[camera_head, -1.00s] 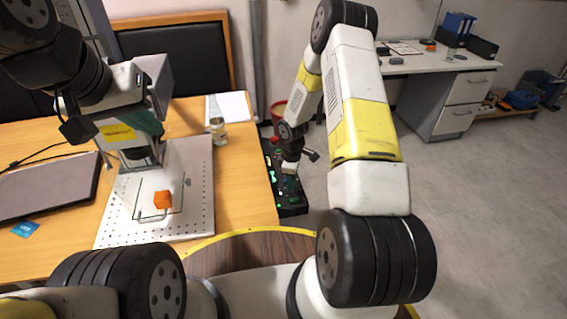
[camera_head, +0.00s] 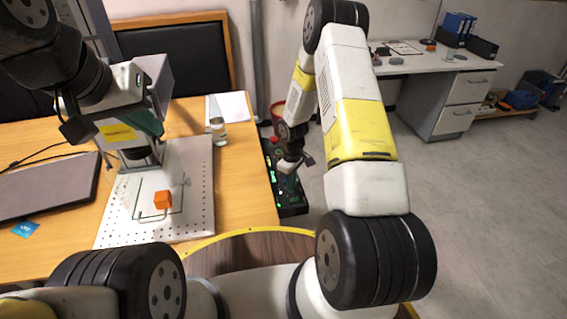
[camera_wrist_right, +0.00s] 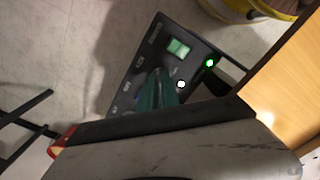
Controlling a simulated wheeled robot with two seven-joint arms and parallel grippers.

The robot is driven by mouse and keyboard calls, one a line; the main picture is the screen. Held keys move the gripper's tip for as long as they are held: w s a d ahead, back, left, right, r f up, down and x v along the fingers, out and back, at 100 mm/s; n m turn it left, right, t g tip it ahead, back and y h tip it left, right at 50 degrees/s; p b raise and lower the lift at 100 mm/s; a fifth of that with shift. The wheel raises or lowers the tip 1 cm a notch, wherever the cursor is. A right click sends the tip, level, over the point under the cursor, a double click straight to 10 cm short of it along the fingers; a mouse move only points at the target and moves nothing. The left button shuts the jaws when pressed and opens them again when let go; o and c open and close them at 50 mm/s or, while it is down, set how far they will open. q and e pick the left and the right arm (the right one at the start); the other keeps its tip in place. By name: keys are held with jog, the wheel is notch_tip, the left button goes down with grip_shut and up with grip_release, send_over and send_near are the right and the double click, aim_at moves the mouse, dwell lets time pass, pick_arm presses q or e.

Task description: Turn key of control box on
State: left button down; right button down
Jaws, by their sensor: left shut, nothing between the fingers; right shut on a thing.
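The black control box (camera_head: 292,210) stands beside the desk's right edge in the head view, with green lights along its left side. My right gripper (camera_head: 289,182) reaches down onto this panel. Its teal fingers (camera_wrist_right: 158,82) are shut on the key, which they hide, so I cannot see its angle.
A red bin (camera_head: 277,111) stands behind the box. Open floor (camera_head: 470,220) lies to the right.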

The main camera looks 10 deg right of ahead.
jog(key=c, duration=1.6)
grip_release()
jog(key=shift+r, duration=0.1)
notch_tip(320, 180, up, 8)
jog(key=shift+f, duration=0.15)
